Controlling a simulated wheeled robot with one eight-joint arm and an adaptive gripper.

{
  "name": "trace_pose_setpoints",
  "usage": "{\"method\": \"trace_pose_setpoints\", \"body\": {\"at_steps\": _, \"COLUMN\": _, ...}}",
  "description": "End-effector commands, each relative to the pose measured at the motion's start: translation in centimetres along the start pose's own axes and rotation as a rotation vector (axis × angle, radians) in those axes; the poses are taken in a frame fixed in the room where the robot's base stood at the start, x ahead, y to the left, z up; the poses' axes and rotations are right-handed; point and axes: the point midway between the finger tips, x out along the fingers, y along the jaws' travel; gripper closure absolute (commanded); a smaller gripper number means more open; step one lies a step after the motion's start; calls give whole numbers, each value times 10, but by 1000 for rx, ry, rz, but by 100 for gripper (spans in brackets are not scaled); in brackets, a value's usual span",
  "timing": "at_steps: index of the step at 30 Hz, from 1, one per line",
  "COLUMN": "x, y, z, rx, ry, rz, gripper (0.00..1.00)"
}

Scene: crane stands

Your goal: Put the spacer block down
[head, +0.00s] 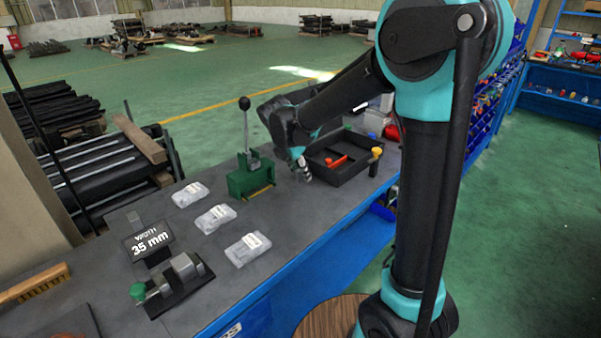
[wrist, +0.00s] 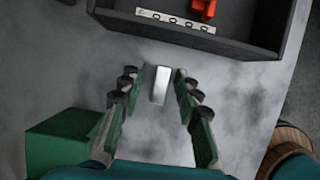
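The spacer block (wrist: 161,86), small and pale silver, is between the two fingertips of my gripper (wrist: 164,82) in the wrist view. In the head view my gripper (head: 305,171) points down just above the bench, between the green lever press and the black tray, and the block is too small to make out clearly.
The black tray (head: 332,176) with a red piece lies just beyond my gripper. The green lever press (head: 249,180) stands to the left. Several bagged parts (head: 216,218), a "35 mm" sign (head: 148,241) and a clamp fixture (head: 178,278) sit on the bench (head: 300,228) nearer the front.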

Motion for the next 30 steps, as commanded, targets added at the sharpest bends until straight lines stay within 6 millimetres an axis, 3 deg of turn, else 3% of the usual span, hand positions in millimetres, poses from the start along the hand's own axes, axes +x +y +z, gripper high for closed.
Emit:
{"method": "trace_pose_setpoints", "body": {"at_steps": 5, "x": -14, "y": 0, "z": 1, "rx": -1, "ry": 0, "rz": 0, "gripper": 67}}
{"method": "trace_pose_setpoints", "body": {"at_steps": 15, "x": -81, "y": 0, "z": 0, "rx": -3, "ry": 0, "rz": 0, "gripper": 67}}
{"method": "trace_pose_setpoints", "body": {"at_steps": 21, "x": -111, "y": 0, "z": 0, "rx": -2, "ry": 0, "rz": 1, "gripper": 67}}
{"method": "trace_pose_setpoints", "body": {"at_steps": 26, "x": -121, "y": 0, "z": 1, "rx": 10, "ry": 1, "rz": 0, "gripper": 63}}
{"method": "trace_pose_setpoints", "body": {"at_steps": 30, "x": -124, "y": -1, "z": 3, "rx": 137, "ry": 11, "rz": -3, "gripper": 63}}
